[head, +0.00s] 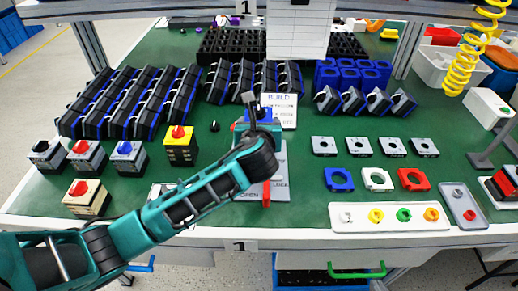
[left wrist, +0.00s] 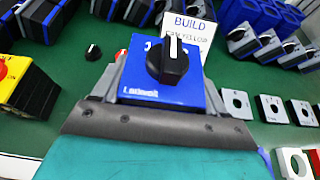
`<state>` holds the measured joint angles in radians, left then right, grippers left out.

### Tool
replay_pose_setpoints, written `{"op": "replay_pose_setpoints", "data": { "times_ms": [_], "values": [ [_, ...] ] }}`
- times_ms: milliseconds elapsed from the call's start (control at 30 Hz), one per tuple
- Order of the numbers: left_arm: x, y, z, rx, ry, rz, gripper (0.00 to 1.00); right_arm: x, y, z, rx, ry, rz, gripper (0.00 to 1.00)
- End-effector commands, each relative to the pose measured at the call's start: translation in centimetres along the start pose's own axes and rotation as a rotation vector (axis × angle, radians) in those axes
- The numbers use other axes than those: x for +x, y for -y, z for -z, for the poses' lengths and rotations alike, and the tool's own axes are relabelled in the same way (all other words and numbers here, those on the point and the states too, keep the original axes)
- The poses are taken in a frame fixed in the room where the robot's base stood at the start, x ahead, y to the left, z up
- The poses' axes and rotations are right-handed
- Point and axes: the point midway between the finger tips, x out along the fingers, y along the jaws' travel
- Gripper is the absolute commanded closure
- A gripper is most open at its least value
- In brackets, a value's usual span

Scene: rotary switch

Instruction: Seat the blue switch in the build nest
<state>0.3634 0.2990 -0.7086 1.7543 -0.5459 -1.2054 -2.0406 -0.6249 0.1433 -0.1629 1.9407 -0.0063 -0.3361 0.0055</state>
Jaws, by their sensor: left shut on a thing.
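My left gripper (head: 256,128) is shut on the blue switch (head: 264,115), in front of the BUILD card. In the left wrist view the blue switch (left wrist: 185,92) shows a blue face with a black knob and a white pointer line, between the fingers of my left gripper (left wrist: 160,100). The build nest (head: 281,180) is a grey plate with a red handle (head: 266,193) and the words OPEN and LOCK at its front. My arm and gripper hide much of the nest, so I cannot tell whether the switch touches it. My right gripper is not in view.
The BUILD card (head: 285,108) stands just behind. Black-and-blue switches (head: 140,100) fill the left back. A yellow box with a red knob (head: 180,145) and a loose black knob (head: 215,126) lie to the left. Grey square plates (head: 359,146) and a white tray (head: 390,216) lie to the right.

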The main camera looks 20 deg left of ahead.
Motion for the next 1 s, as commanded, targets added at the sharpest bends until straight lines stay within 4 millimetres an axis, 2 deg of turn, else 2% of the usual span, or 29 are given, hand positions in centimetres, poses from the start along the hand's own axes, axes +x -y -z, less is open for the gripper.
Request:
{"op": "replay_pose_setpoints", "data": {
  "times_ms": [33, 333, 533, 933, 967, 1000],
  "values": [
    [0.4, 0.0, 1.0, 0.0, 0.0, 0.0, 0.66, 0.3, 0.0, -0.4, 0.0, 0.0, 0.0, 1.0],
    [1.4, 0.0, 3.2, 0.0, 0.002, 0.0, 0.66, 0.6, 0.0, -0.9, 0.0, 0.0, 0.0, 1.0],
    [2.5, 0.0, 6.0, 0.001, 0.001, -0.001, 0.66, 1.2, 0.2, -1.8, 0.003, 0.009, 0.003, 1.0],
    [2.7, 0.0, 6.4, 0.0, 0.003, 0.001, 0.66, 1.1, 0.5, -0.9, 0.004, -0.003, 0.012, 1.0],
    [2.7, 0.0, 6.5, 0.0, 0.001, 0.0, 0.26, 1.1, 0.5, -0.9, 0.004, -0.003, 0.012, 1.0],
    [2.7, 0.0, 6.5, 0.0, 0.001, 0.0, 0.22, 1.1, 0.5, -0.9, 0.004, -0.004, 0.011, 1.0]
  ]
}}
